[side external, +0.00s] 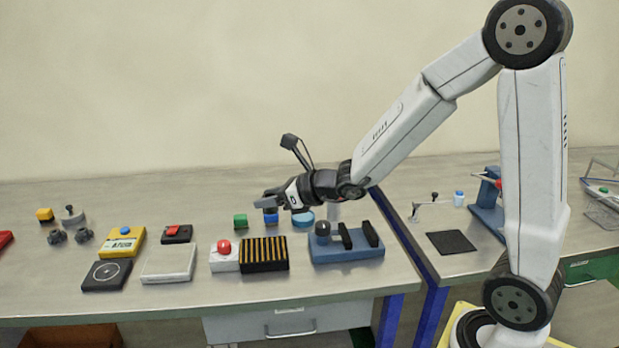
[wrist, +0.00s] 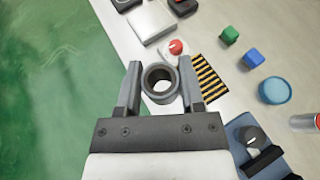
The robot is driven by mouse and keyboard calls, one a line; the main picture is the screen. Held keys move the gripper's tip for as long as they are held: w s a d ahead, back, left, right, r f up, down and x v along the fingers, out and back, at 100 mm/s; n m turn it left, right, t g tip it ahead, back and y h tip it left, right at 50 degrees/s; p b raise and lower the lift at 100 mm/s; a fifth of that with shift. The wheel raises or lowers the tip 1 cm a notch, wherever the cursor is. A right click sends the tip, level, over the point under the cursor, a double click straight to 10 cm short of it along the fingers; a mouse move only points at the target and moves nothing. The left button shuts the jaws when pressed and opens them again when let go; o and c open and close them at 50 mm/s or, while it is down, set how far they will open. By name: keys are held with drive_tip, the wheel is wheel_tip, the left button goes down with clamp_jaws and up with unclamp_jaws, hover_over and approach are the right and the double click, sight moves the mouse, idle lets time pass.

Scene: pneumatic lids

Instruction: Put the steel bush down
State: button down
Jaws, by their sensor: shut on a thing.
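The steel bush (wrist: 160,98) is a short grey ring with an open bore. In the wrist view it sits between the two fingers of my gripper (wrist: 160,66), with its bore facing the camera. My gripper is shut on it. The bush is too small and too covered by the fingers to make out clearly there.
In the wrist view green floor (wrist: 50,90) shows beyond the bench edge.

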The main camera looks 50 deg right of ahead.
drive_tip(key=s+d+f, duration=0.4)
drive_tip(key=s, duration=0.1)
drive_tip(key=shift+d+f+n+y, duration=0.15)
drive_tip(key=shift+d+n+y, duration=0.05)
drive_tip(key=shift+n+y, duration=0.1)
drive_tip(key=shift+w, duration=0.1)
idle(0.4)
drive_tip(key=w+f, duration=0.2)
drive_tip(key=w, duration=0.2)
drive_tip(key=w+f, duration=0.3)
drive_tip(key=w, duration=0.1)
drive_tip(key=w+d+f, duration=0.1)
drive_tip(key=w+f, duration=0.2)
drive_tip(key=w, duration=0.1)
drive_tip(key=shift+w+f, duration=0.35)
